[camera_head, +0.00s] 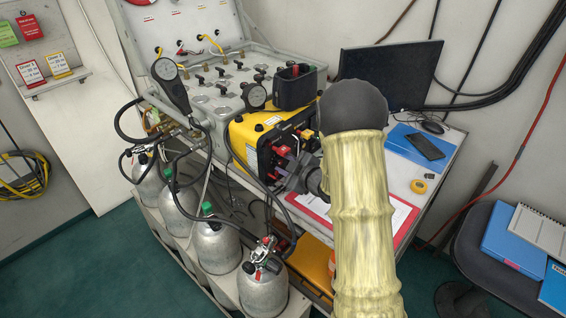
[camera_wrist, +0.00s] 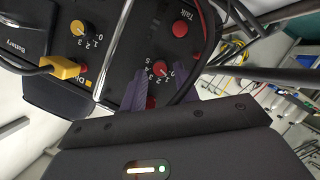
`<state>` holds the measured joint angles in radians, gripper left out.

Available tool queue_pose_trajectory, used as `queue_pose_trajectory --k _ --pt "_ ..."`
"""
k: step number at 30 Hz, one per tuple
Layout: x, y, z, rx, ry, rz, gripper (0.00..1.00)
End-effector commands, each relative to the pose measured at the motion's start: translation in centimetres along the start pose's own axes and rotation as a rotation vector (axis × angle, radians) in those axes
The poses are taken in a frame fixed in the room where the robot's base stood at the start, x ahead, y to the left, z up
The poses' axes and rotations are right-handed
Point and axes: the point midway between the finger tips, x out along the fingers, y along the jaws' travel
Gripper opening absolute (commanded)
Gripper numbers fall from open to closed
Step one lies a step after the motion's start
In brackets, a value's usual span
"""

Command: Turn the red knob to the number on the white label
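The red knob (camera_wrist: 162,68) is on the dark front panel of a yellow box (camera_head: 262,135). A dial with numbers, 1 to 5 legible, is printed around it in the wrist view. Its pointer is too small to read surely. My gripper (camera_wrist: 168,76) is open, with its dark purple fingers on either side of the red knob; contact is not clear. In the head view, my gripper (camera_head: 292,166) is at the box's front, partly hidden by my arm. Cards (camera_head: 31,72) hang on the wall at the left, their writing too small to read surely; I cannot tell which is the white label.
A yellow knob (camera_wrist: 77,28) and a red Talk button (camera_wrist: 180,29) sit near the red knob. A yellow plug (camera_wrist: 62,68) and dark cables are close by. Grey cylinders (camera_head: 218,247) stand below the box. A monitor (camera_head: 392,72) and phone (camera_head: 425,146) are on the table.

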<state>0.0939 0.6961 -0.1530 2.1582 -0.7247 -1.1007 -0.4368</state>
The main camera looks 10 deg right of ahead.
Motion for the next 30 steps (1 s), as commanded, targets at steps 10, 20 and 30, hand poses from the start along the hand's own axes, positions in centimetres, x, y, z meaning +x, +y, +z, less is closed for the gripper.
queue_pose_trajectory --k 10,20,30 --pt "1.17 -0.07 -0.02 0.000 0.000 -0.001 0.31" --pt "1.14 -0.08 -0.04 0.000 0.000 -0.001 0.00" --pt "1.08 0.09 -0.12 0.050 0.002 -0.020 0.00"
